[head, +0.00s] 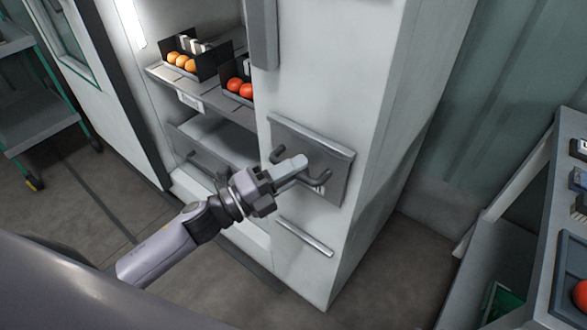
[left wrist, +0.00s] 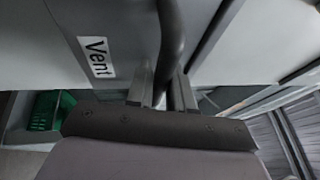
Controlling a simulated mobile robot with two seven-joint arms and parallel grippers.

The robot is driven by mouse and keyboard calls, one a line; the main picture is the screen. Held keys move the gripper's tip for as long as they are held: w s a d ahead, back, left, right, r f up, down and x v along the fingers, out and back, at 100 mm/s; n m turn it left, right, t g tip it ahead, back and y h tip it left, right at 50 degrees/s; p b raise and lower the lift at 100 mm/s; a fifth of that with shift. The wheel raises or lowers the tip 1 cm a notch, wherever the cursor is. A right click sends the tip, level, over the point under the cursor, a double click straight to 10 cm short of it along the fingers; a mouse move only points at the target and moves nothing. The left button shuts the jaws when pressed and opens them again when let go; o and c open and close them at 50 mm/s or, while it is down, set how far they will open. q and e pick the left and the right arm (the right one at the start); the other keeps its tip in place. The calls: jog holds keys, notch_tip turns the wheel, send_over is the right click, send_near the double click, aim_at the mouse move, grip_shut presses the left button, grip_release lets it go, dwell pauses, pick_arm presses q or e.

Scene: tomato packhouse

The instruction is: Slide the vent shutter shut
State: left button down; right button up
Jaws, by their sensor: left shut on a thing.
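The vent shutter (head: 338,166) is a grey plate on the front of the white cabinet, with a dark bar handle (head: 319,181) on it. My left gripper (head: 298,163) reaches it from the left and is shut on the handle. In the left wrist view the handle (left wrist: 170,45) runs down between the two fingers of my left gripper (left wrist: 163,92). A white "Vent" label (left wrist: 97,57) shows on the shutter beside it. The gripper hides part of the handle in the head view. My right gripper is not in view.
A metal rail (head: 305,238) is on the cabinet below the shutter. To the left, an open bay has a shelf (head: 205,95) with trays of orange and red tomatoes. A bench (head: 540,185) stands at the right. A green-framed trolley (head: 40,118) stands far left.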

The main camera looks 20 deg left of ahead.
pick_arm(q)
jog(key=shift+r, duration=0.45)
jog(key=c, duration=1.4)
grip_release()
jog(key=shift+w, duration=0.1)
jog(key=shift+f, duration=0.1)
jog(key=shift+s+a+f, duration=0.1)
jog(key=shift+s+a, duration=0.1)
jog(key=shift+s, duration=0.1)
jog(key=shift+b+v, duration=0.4)
jog(key=shift+v, duration=2.9)
jog(key=shift+f, duration=0.1)
